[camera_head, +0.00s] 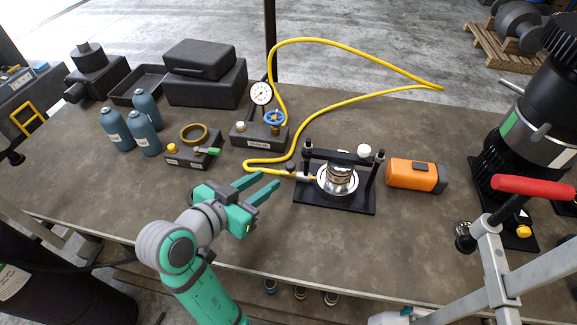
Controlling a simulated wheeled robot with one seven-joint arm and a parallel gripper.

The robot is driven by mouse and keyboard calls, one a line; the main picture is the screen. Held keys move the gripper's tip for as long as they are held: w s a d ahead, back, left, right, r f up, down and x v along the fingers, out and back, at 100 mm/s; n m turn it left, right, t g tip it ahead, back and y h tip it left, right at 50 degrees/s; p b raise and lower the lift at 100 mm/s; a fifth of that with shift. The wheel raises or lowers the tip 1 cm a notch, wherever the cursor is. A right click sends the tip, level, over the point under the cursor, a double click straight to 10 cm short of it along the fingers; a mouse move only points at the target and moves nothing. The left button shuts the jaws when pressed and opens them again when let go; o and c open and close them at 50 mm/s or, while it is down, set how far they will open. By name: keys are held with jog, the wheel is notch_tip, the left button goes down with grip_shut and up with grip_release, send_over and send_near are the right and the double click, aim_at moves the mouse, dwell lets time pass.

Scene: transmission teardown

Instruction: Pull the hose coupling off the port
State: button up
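The yellow hose (262,163) runs from the gauge block across the table and ends at the black test fixture (345,201). The small hose coupling (303,177) sits at the fixture's left side, against the port; the joint itself is too small to make out. A silver round part (340,178) stands in the fixture. My teal gripper (270,180) is left of the coupling, apart from it, with its two fingers spread and nothing visible between them. Its fingers point up and right toward the hose end.
A gauge block with a blue handwheel (275,117) stands behind the hose. Several blue-grey bottles (146,138) and a block with a brass ring (194,134) are to the left. An orange box (415,175) lies right of the fixture. The table front is bare.

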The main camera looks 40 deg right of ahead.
aim_at(289, 165)
jog(key=x, duration=1)
jog(key=shift+d+f, duration=0.2)
jog(key=shift+d, duration=0.1)
grip_shut()
